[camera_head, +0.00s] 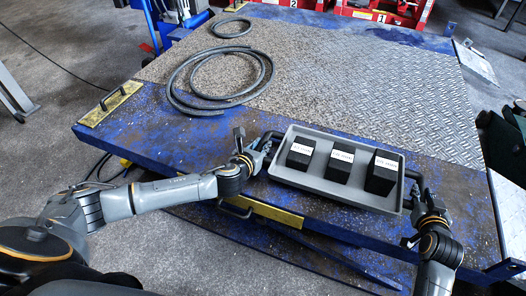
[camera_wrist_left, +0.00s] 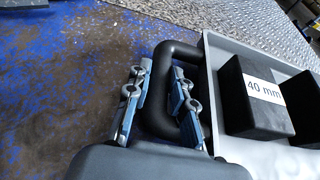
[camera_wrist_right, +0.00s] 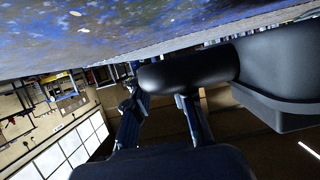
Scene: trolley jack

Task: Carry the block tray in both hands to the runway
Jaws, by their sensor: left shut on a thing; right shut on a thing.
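The grey block tray (camera_head: 335,190) is over the near blue edge of the platform and looks level. I cannot tell whether it touches the platform. It holds three black blocks with white labels: left (camera_head: 299,155), middle (camera_head: 338,165) and right (camera_head: 381,175). My left gripper (camera_head: 262,150) is shut on the tray's left black handle (camera_wrist_left: 160,100), its fingers on both sides of the bar. My right gripper (camera_head: 424,200) is shut on the right handle (camera_wrist_right: 190,70). The left wrist view shows a block labelled 40 mm (camera_wrist_left: 262,90).
The platform's surface is part gritty (camera_head: 180,65), part tread plate (camera_head: 390,95). Coiled grey hoses (camera_head: 205,108) lie on it behind and left of the tray. A yellow plate with a handle (camera_head: 108,104) is at its left edge. Red equipment (camera_head: 380,12) stands at the back. The tread plate behind the tray is clear.

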